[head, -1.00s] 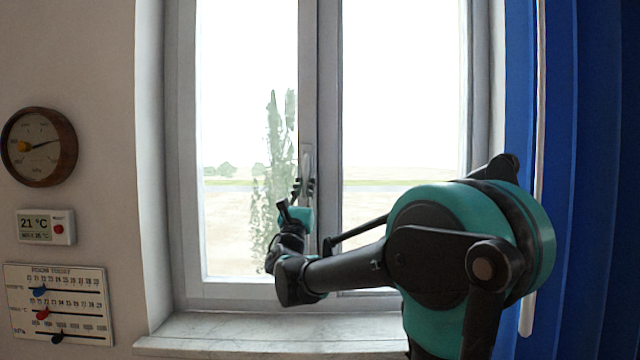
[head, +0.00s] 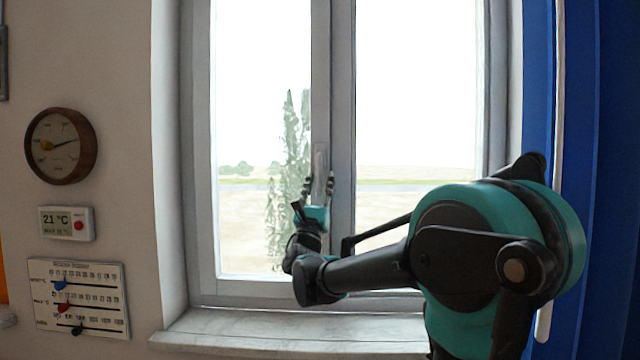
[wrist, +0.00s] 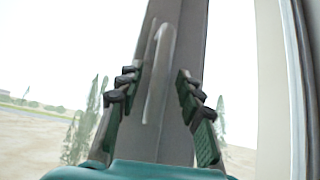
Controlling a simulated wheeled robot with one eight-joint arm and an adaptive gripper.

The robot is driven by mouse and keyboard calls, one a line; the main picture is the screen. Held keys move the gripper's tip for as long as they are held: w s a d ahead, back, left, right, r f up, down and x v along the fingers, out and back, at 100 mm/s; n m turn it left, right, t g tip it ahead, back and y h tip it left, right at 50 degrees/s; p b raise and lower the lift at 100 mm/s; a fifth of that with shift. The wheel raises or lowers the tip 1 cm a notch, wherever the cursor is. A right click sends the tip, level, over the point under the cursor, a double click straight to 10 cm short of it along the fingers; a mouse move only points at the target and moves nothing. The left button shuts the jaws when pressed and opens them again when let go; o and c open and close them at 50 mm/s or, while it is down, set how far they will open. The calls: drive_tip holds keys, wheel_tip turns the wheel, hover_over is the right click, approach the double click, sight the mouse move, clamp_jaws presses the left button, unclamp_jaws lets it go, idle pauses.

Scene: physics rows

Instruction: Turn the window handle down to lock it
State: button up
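The window handle (head: 320,162) is a slim light-grey lever standing upright on the grey middle frame of the window. It also shows in the wrist view (wrist: 161,75) as a pale bar, rounded at its upper end. I cannot tell which end it pivots on. My gripper (head: 318,187) is in front of the lower part of the handle, pointing up. In the wrist view my gripper (wrist: 157,78) is open, one dark-green finger left of the handle and one right of it. Gaps show between both fingers and the bar.
A stone sill (head: 290,330) runs below the window. A round dial gauge (head: 61,146), a small digital thermometer (head: 67,223) and a slider board (head: 78,297) hang on the left wall. A blue curtain (head: 615,150) hangs at the right.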

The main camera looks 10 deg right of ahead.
drive_tip(key=v, duration=1.2)
drive_tip(key=shift+f, duration=0.1)
